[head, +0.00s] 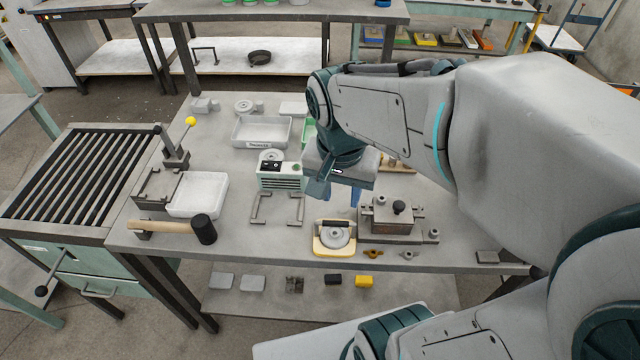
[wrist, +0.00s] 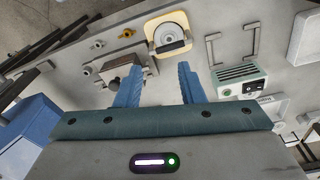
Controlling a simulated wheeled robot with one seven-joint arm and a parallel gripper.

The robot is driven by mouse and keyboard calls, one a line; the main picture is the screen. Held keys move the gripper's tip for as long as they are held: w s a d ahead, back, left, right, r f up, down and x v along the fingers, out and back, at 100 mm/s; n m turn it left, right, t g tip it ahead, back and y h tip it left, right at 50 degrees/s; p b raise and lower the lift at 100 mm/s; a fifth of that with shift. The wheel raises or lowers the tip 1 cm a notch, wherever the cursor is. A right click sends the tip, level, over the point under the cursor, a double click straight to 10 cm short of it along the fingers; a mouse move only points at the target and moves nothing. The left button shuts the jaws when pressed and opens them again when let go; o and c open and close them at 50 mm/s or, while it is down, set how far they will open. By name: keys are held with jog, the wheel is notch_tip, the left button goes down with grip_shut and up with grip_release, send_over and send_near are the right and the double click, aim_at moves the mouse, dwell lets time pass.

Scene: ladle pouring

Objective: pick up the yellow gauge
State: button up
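The yellow gauge (head: 322,246) lies on the workbench near its front edge, a pale yellow frame around a round grey disc with a dark bar handle. In the wrist view the gauge (wrist: 156,48) is at the top centre, beyond my fingertips and apart from them. My gripper (head: 341,198) hangs above the bench, behind the gauge in the head view. In the wrist view my gripper (wrist: 156,75) has its two blue fingers spread wide, with nothing between them.
A grey metal fixture with a black knob (head: 399,207) stands right of the gauge. Two grey U-shaped handles (head: 260,209) and a pale green box with a dial (head: 280,183) lie to the left. A mallet (head: 203,229) lies farther left. The front bench edge is close to the gauge.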

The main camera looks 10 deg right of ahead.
jog(key=w+a+f+m+g+h, duration=0.2)
jog(key=w+a+f+m+g, duration=0.15)
jog(key=w+m, duration=0.6)
jog(key=m+p, duration=0.2)
jog(key=m, duration=0.3)
send_near(335, 223)
jog(key=shift+g+h, duration=0.35)
jog(key=shift+h, duration=0.05)
jog(key=f, duration=0.3)
jog(key=s+f, duration=0.1)
jog(key=f, duration=0.1)
jog(key=shift+f, duration=0.1)
jog(key=shift+s+d+f, duration=0.15)
jog(key=shift+d+f, duration=0.2)
jog(key=shift+f, duration=0.1)
jog(key=shift+p+x, duration=0.7)
jog(key=shift+x, duration=1.5)
jog(key=shift+d, duration=0.2)
jog(key=shift+r, duration=0.1)
grip_shut()
